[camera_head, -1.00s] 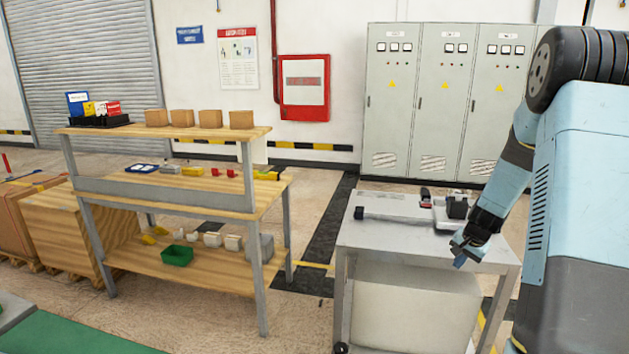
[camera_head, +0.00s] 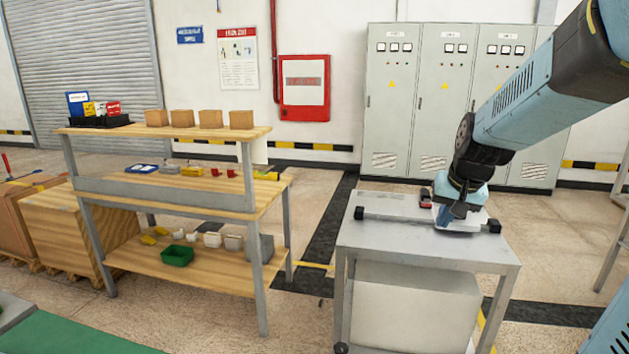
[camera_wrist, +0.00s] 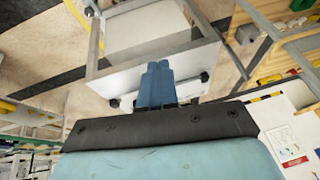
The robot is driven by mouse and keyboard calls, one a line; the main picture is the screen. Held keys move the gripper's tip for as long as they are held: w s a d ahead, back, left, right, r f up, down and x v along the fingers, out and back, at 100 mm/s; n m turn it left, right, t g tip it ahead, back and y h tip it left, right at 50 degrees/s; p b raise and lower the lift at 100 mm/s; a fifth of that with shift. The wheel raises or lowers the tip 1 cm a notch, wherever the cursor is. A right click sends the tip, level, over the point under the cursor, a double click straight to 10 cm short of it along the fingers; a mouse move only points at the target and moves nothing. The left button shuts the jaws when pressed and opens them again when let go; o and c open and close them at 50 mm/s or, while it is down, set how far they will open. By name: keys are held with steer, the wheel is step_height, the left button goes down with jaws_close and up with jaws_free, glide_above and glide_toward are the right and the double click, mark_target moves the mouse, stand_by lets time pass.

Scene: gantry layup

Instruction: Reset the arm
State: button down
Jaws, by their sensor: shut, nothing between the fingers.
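My gripper (camera_head: 452,214) hangs at the end of my arm over the right part of the grey metal cart top (camera_head: 400,250) in the head view. Its fingers are together with nothing between them. In the wrist view, the blue fingers of my gripper (camera_wrist: 157,75) lie side by side, with the cart top (camera_wrist: 130,78) beyond them. Whether the fingertips touch anything on the cart cannot be told. My gripper hides part of a flat light plate (camera_head: 470,224) on the cart.
A small red and black item (camera_head: 425,197) and black end blocks (camera_head: 494,226) sit on the cart, close to my gripper. A wooden shelf bench (camera_head: 190,200) with boxes and bins stands to the left. Grey cabinets (camera_head: 420,100) line the wall behind. Floor between bench and cart is clear.

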steer(key=s+a+r+n, duration=0.1)
steer(key=s+a+r, duration=0.1)
steer(key=s, duration=0.7)
steer(key=s+a+r+n, duration=0.2)
steer(key=s+r, duration=0.1)
steer(key=s, duration=0.6)
steer(key=shift+s+a+t, duration=0.25)
steer(key=shift+a+t, duration=0.1)
steer(key=shift+t, duration=0.05)
